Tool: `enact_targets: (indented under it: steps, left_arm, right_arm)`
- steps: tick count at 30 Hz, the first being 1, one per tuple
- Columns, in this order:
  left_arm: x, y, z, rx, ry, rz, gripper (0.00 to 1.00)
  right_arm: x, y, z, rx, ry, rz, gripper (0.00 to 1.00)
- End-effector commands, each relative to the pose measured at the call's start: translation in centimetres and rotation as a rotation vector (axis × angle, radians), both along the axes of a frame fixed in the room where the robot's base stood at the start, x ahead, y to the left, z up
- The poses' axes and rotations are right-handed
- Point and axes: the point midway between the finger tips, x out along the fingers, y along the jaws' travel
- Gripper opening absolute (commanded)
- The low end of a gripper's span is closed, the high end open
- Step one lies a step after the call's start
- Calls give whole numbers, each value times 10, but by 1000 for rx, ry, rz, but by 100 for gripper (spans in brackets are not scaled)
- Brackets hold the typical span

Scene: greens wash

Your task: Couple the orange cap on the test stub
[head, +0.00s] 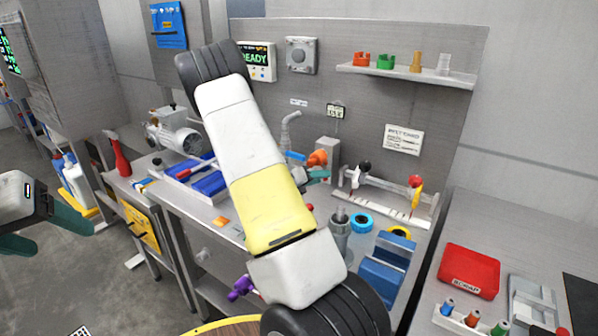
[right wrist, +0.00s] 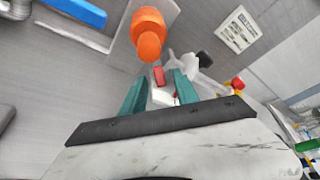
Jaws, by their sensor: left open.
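An orange cap-like fitting (head: 317,158) sits at the front of a grey upright block (head: 328,148) on the bench. In the right wrist view the orange fitting (right wrist: 149,36) is just beyond my fingertips, against a grey plate; any stub under it is hidden. My right gripper (right wrist: 160,82) has its teal fingers apart, below the orange fitting and not around it. A small red and white piece (right wrist: 158,76) shows between the fingers; I cannot tell whether it is behind them. In the head view my right arm hides most of that gripper. My left gripper (head: 45,228) is open and empty at far left.
A rail with valves (head: 390,200) stands right of the block. Blue (head: 361,222) and yellow rings, a grey cylinder (head: 340,232) and blue blocks (head: 382,278) crowd the bench front. A red scrap tray (head: 468,271) is at right. A shelf (head: 420,72) holds several coloured fittings.

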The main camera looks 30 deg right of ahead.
Motion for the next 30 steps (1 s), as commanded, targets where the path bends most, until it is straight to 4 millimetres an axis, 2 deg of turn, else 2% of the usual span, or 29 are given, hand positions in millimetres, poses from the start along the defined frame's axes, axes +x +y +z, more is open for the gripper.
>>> enact_targets:
  steps: [3,6,17,18,23,24,30]
  left_arm:
    - [0,0,0,0,0,0,68]
    - [0,0,0,0,0,0,68]
    - [0,0,0,0,0,0,68]
    - [0,0,0,0,0,0,68]
    - [0,0,0,0,0,0,68]
    - [0,0,0,0,0,0,68]
    - [0,0,0,0,0,0,68]
  right_arm:
    - [3,-18,-5,0,1,-2,36]
    - [5,-26,-8,0,-1,-2,36]
    - [6,-32,-9,1,0,1,36]
    - [6,-32,-9,1,0,1,34]
    - [6,-32,-9,1,0,1,3]
    - [6,-32,-9,1,-1,0,0]
    - [6,-32,-9,3,1,-4,0]
